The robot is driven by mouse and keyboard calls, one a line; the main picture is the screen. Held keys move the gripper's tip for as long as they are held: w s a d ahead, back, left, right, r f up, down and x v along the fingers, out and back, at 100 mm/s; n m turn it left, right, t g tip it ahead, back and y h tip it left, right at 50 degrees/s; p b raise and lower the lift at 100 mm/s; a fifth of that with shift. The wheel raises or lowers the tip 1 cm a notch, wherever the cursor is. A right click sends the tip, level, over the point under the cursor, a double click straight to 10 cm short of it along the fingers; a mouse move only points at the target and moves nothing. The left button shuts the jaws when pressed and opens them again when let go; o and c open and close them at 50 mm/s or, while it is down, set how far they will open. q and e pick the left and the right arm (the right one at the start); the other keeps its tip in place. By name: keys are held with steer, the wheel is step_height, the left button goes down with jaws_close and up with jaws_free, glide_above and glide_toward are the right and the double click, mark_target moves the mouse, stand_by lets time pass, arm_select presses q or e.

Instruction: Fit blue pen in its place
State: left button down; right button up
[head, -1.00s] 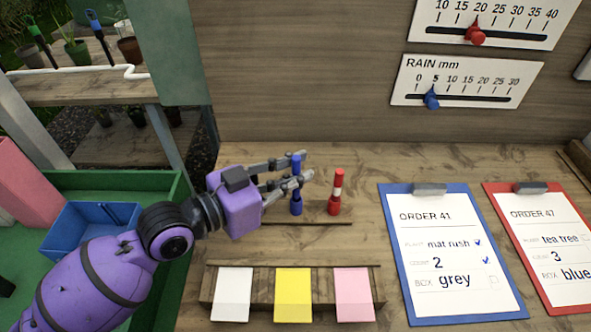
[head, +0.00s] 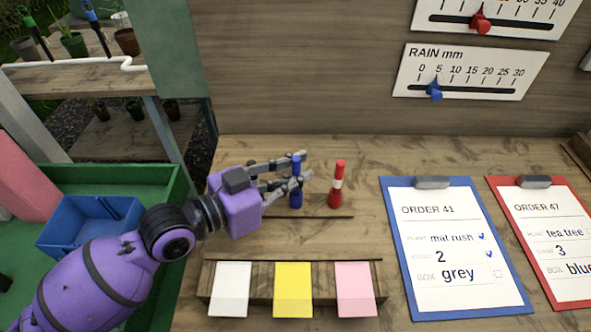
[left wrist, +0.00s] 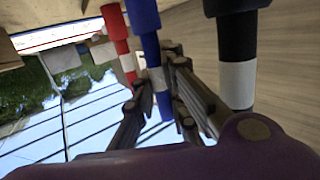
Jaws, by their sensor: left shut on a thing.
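The blue pen (head: 296,201) stands upright on a low wooden strip at the back of the bench. It has a pale band, which shows in the left wrist view on the blue pen (left wrist: 158,78). My left gripper (head: 303,168) reaches in from the left and is shut on the blue pen around its upper part. The fingers hide part of the pen. Whether its lower end sits in a hole cannot be told. My right gripper is not in view.
A red pen (head: 337,186) stands upright just right of the blue one. A black pen (left wrist: 236,60) shows close by in the left wrist view. White, yellow and pink cards (head: 292,290) lie in front. Two clipboards (head: 455,250) lie to the right.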

arm_select(q)
steer(key=shift+f, duration=0.45)
steer(key=c, duration=1.7)
jaws_free()
steer(key=shift+v, duration=6.05)
steer(key=shift+w, duration=0.1)
